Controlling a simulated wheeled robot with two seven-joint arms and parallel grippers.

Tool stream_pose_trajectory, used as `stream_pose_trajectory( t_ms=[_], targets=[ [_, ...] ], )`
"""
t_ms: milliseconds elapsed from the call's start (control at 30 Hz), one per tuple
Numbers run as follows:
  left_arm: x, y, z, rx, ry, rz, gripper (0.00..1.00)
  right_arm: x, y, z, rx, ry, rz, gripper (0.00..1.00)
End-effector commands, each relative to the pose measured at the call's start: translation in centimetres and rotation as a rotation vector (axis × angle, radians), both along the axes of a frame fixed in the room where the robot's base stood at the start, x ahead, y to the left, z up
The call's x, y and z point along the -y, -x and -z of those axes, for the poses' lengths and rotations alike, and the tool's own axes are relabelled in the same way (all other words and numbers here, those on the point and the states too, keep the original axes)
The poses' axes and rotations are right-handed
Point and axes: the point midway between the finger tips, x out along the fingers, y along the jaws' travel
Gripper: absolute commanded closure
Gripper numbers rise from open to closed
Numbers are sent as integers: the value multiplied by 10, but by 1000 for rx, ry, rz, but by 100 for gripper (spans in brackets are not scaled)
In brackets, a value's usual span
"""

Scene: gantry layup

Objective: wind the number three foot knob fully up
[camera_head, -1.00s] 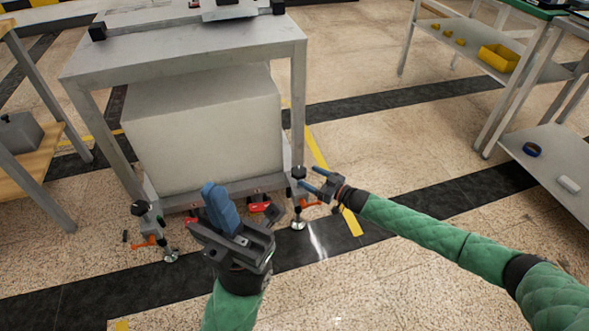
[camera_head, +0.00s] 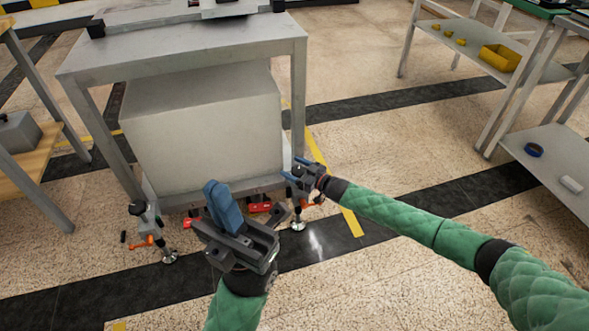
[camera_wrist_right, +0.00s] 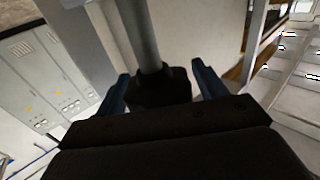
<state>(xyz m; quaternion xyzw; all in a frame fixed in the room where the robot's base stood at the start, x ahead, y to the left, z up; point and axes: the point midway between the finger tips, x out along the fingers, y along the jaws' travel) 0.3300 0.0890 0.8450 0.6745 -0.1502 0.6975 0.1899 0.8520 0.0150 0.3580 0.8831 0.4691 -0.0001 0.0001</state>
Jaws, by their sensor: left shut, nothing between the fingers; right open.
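The front right foot of the bench has a dark knob (camera_wrist_right: 163,90) on a grey post, seen in the right wrist view. Its round metal pad (camera_head: 298,225) is on the floor. My right gripper (camera_head: 296,170) is open at this knob; in the right wrist view its blue fingers (camera_wrist_right: 158,82) stand on either side of it. Contact cannot be told. The front left foot has a dark knob (camera_head: 138,208), an orange lever (camera_head: 143,242) and a pad. My left gripper (camera_head: 222,205) is shut and empty in front of the bench. No foot number is legible.
The grey bench (camera_head: 190,55) stands over a large pale box (camera_head: 205,140). Red parts (camera_head: 259,207) lie low under its front. A wooden-shelved rack (camera_head: 35,165) is at left, a grey shelf (camera_head: 555,150) at right.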

Motion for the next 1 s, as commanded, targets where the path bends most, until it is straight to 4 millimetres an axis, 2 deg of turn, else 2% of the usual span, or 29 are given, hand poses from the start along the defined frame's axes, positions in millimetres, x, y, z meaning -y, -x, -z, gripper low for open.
stream_pose_trajectory(
  t_ms=[67, 100, 300, 567, 1000],
  targets=[
    [0, 0, 0, 0, 0, 0, 100, 0, 0, 0, 0, 0, 0, 29],
    [0, 0, 0, 0, 0, 0, 100, 0, 0, 0, 0, 0, 0, 33],
    [0, 0, 0, 0, 0, 0, 100, 0, 0, 0, 0, 0, 0, 73],
    [1, 0, 2, 0, -1, 0, 100, -1, 0, 1, 2, -1, -29, 74],
    [4, -1, 14, -8, -28, -5, 100, -3, 3, 0, 4, -1, -233, 74]
  ],
)
